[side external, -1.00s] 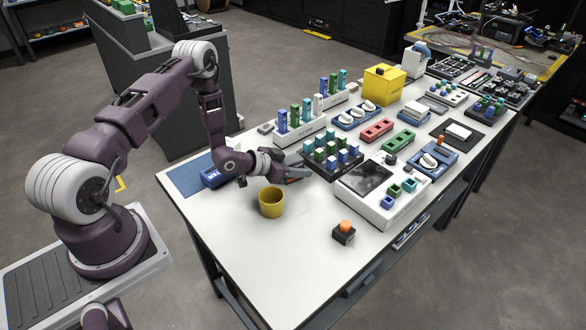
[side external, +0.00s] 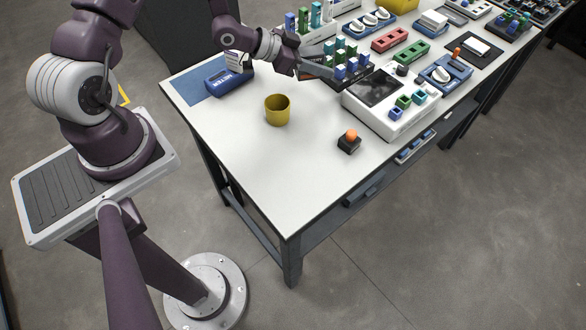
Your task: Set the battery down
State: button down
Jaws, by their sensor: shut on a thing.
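My gripper (side external: 318,71) is at the upper middle of the side external view, pointing right. It is shut on the battery, which is too small and too much covered by the fingers to make out clearly. The fingers are at the left front edge of a black rack (side external: 352,86) holding several blue, green and white blocks. I cannot tell whether the fingers or the battery touch the rack or are above it.
A yellow cup (side external: 278,111) stands in front of my gripper. A blue meter (side external: 230,83) lies to the left by a blue mat (side external: 193,86). A white device with a dark screen (side external: 380,90) stands right, and a black box with an orange knob (side external: 349,141) in front. The table's near part is clear.

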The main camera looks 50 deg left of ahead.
jog(key=s+d+m+g+h, duration=0.4)
jog(key=s+d+m+h, duration=0.15)
jog(key=s+d, duration=0.5)
jog(key=m+g+h, duration=0.2)
jog(key=m+g, duration=0.5)
jog(key=m, duration=0.1)
send_over(299, 195)
jog(key=f, duration=0.2)
jog(key=shift+n, duration=0.25)
notch_tip(299, 195, down, 7)
jog(key=shift+f, duration=0.1)
jog(key=shift+f, duration=0.15)
jog(key=c, duration=0.9)
grip_release()
